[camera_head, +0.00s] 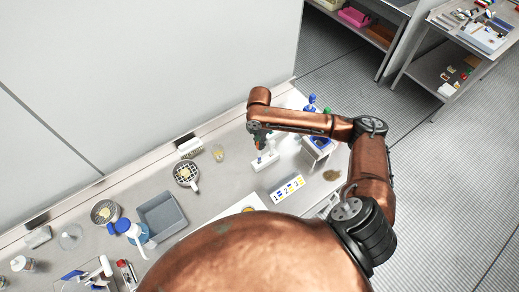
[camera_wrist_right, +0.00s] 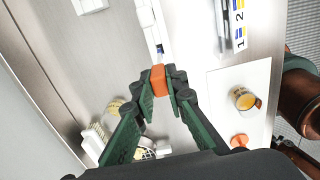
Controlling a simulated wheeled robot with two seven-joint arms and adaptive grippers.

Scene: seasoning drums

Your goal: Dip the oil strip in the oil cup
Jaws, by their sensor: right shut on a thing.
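My right gripper (camera_wrist_right: 160,88) is shut on an orange piece (camera_wrist_right: 158,78), which I take to be an end of the oil strip. A slim white and grey bar (camera_wrist_right: 148,22) lies just past the fingertips; I cannot tell whether it is joined to the orange piece. In the head view my right gripper (camera_head: 260,140) is above a white stand (camera_head: 265,162) on the bench. A cup with orange liquid (camera_wrist_right: 241,99), which looks like the oil cup, stands right of the gripper on a white sheet (camera_wrist_right: 228,78), apart from it. My left gripper is not in view.
A numbered strip (camera_head: 288,188) lies right of the stand. A clear glass (camera_head: 218,153), a strainer (camera_head: 186,174) and a grey tray (camera_head: 162,216) stand to the left. A small rack with blue parts (camera_head: 318,143) is on the right. A wall runs behind the bench.

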